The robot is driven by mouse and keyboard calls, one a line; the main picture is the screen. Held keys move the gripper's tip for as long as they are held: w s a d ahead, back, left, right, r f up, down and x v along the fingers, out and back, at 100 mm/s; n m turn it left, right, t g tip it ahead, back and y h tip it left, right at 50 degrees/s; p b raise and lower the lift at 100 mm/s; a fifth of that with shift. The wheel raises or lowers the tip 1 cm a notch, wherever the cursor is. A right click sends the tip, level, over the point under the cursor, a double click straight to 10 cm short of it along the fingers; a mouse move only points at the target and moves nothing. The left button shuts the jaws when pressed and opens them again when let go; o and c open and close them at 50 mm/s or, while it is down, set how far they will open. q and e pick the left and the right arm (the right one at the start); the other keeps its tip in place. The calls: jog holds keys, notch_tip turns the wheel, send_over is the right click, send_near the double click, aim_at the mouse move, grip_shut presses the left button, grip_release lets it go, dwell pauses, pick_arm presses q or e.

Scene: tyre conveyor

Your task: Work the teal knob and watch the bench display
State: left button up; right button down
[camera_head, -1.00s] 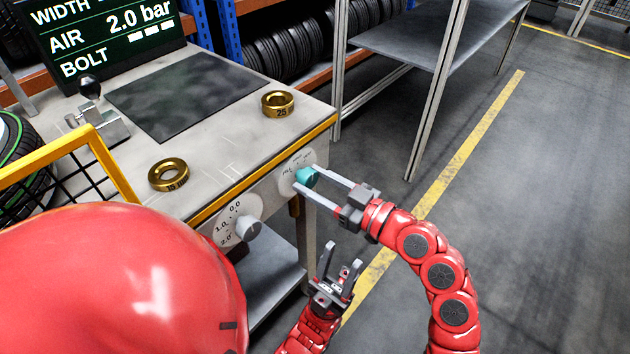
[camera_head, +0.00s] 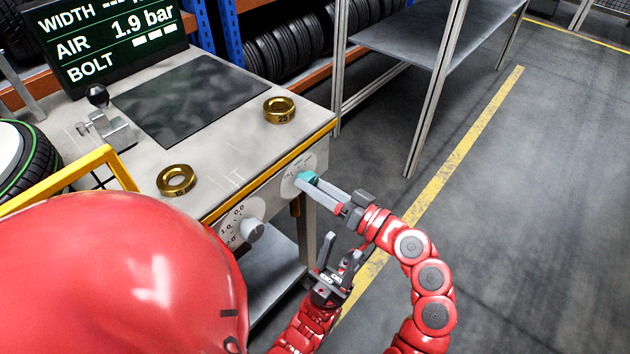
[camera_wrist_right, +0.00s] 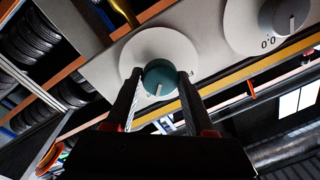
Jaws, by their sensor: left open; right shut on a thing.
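The teal knob (camera_head: 308,179) sits on a round white dial on the bench front. My right gripper (camera_head: 312,182) is shut on it; in the right wrist view the teal knob (camera_wrist_right: 160,79) lies between the two fingers (camera_wrist_right: 160,84), its white mark pointing down. The bench display (camera_head: 112,38) reads WIDTH with dashes, AIR 1.9 bar, and BOLT with white bars. My left gripper (camera_head: 341,250) is open and empty, below the right one and off the bench. The dial's lettering is too small to read.
A grey knob (camera_head: 251,230) on a numbered dial is left of the teal one. Two brass rings (camera_head: 279,110) (camera_head: 177,180) and a black-knobbed lever (camera_head: 98,96) are on the bench top (camera_head: 230,165). A metal shelf (camera_head: 420,45) stands behind; the floor to the right is clear.

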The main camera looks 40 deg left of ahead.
dwell(0.5)
jog(key=shift+c, duration=1.3)
grip_release()
jog(key=d, duration=1.7)
jog(key=shift+s+d+f, duration=0.2)
jog(key=shift+s+f, duration=0.1)
jog(key=shift+f, duration=0.15)
jog(key=shift+w, duration=0.1)
